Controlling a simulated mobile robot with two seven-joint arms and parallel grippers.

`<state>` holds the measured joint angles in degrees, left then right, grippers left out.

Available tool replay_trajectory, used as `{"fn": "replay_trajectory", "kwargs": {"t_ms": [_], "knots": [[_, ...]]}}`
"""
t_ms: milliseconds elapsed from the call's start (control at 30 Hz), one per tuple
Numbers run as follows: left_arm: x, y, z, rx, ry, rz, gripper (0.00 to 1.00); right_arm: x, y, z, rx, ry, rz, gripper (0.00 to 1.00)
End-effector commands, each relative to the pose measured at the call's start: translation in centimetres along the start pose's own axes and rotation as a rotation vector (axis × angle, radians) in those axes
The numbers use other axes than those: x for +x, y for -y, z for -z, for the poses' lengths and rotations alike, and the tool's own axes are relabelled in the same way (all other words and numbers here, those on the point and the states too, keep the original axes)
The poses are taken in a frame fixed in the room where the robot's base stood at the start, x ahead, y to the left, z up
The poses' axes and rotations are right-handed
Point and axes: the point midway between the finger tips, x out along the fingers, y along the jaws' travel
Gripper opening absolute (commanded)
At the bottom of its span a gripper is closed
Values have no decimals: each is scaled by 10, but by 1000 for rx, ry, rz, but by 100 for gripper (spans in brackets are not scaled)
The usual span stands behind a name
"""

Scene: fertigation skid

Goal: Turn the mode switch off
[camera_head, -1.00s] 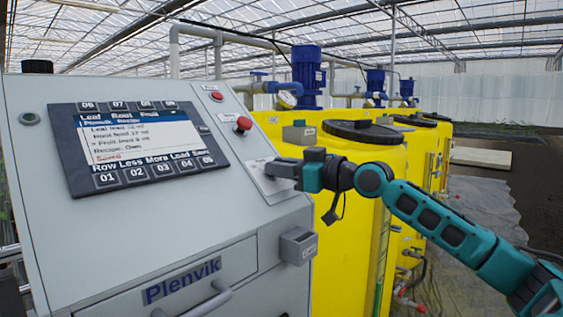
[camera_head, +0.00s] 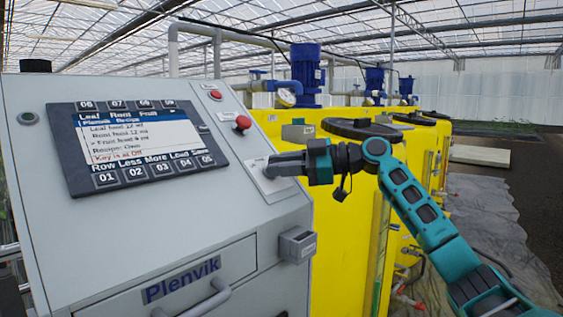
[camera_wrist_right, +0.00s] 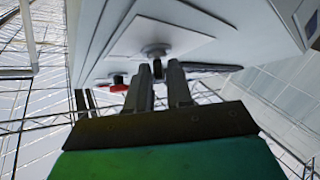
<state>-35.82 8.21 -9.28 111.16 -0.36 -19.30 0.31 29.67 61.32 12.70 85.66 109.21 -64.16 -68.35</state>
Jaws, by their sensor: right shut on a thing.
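The mode switch sits on a light square plate (camera_head: 268,186) on the right part of the grey sloping control panel. My right gripper (camera_head: 271,166) reaches in from the right and is shut on the switch, whose knob is mostly hidden by the fingers in the head view. In the right wrist view the two fingertips (camera_wrist_right: 162,74) close around the dark switch knob (camera_wrist_right: 157,68) in front of its round collar and plate. The panel's display (camera_head: 138,143) has a red bottom line that seems to read "Key is at Off". My left gripper is not in view.
A red mushroom button (camera_head: 242,124) and a smaller red button (camera_head: 215,95) sit above the switch plate. A grey box (camera_head: 298,245) juts from the cabinet's right side. Yellow tanks (camera_head: 345,225) with black lids stand behind my right arm.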

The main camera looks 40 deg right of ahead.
Motion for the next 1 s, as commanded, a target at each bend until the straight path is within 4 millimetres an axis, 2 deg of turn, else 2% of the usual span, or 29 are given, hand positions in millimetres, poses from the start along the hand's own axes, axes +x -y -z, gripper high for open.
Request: {"fn": "replay_trajectory", "kwargs": {"t_ms": [633, 667, 700, 800, 1000], "knots": [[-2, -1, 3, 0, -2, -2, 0, 0, 0, -2, -31, 5, 37, 0], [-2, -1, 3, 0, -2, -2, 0, 0, 0, -2, -31, 5, 37, 23], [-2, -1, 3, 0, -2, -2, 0, 0, 0, -2, -31, 5, 37, 27], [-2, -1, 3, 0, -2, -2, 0, 0, 0, -2, -31, 4, 36, 35], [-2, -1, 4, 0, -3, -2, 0, 0, 0, -1, -31, 3, 35, 35]]}}
